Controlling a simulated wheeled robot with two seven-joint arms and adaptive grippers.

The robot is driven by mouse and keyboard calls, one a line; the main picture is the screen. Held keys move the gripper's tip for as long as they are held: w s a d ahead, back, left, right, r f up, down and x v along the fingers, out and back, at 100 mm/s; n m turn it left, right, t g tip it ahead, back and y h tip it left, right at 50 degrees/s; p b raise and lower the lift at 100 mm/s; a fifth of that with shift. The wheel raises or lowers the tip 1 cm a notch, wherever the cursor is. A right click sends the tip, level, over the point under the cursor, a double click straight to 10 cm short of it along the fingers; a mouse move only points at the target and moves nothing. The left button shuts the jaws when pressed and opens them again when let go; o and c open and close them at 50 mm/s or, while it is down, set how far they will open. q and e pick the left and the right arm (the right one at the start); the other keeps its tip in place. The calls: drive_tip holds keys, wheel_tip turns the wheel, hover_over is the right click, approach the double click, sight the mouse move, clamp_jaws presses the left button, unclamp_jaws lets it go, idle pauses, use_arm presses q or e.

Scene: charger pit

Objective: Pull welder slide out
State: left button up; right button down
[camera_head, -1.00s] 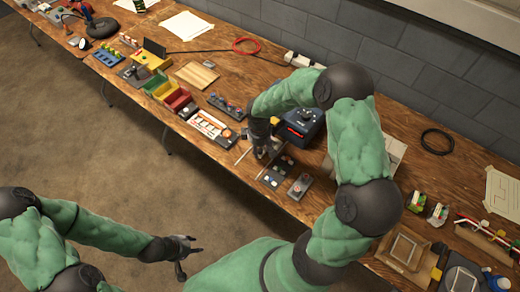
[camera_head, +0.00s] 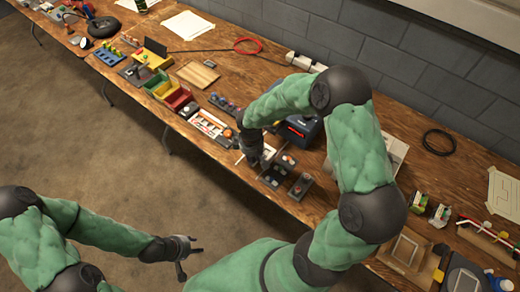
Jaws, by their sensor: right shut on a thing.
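The welder (camera_head: 302,132) is a dark blue box with a red display on the wooden table, partly covered by my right arm. My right gripper (camera_head: 254,164) is low at the table in front of the welder, shut on what seems to be the welder slide. Pale strips (camera_head: 268,151) show beside the fingers; the held part itself is mostly hidden by the gripper. My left gripper (camera_head: 188,256) is open and empty, its fingers apart, over the floor in front of the table.
Dark control panels (camera_head: 300,185) with knobs lie just right of my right gripper. A white-and-orange panel (camera_head: 210,124) and coloured bins (camera_head: 170,92) stand to the left. A wooden frame (camera_head: 405,248) lies at the right. Bare floor lies before the table.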

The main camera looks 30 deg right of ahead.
drive_tip(key=a, duration=0.1)
drive_tip(key=s+a, duration=0.1)
drive_tip(key=a, duration=0.1)
drive_tip(key=s+a, duration=0.1)
drive_tip(key=a, duration=0.1)
drive_tip(key=shift+b, duration=0.3)
drive_tip(key=c, duration=1.1)
unclamp_jaws()
wheel_tip(320, 180, up, 12)
drive_tip(key=shift+s+a, duration=0.15)
drive_tip(key=shift+a, duration=0.05)
drive_tip(key=s+a+f+m+y, duration=0.1)
drive_tip(key=s+a+f+m, duration=0.2)
drive_tip(key=f, duration=0.6)
drive_tip(key=s+a+f+m+y, duration=0.2)
drive_tip(key=s+f, duration=0.3)
drive_tip(key=f, duration=0.4)
drive_tip(key=s+a+f+m+y, duration=0.1)
drive_tip(key=s+a+f+m, duration=0.2)
drive_tip(key=f, duration=0.6)
drive_tip(key=shift+s+a+m, duration=0.3)
drive_tip(key=shift+s+m, duration=0.1)
drive_tip(key=shift+s, duration=0.55)
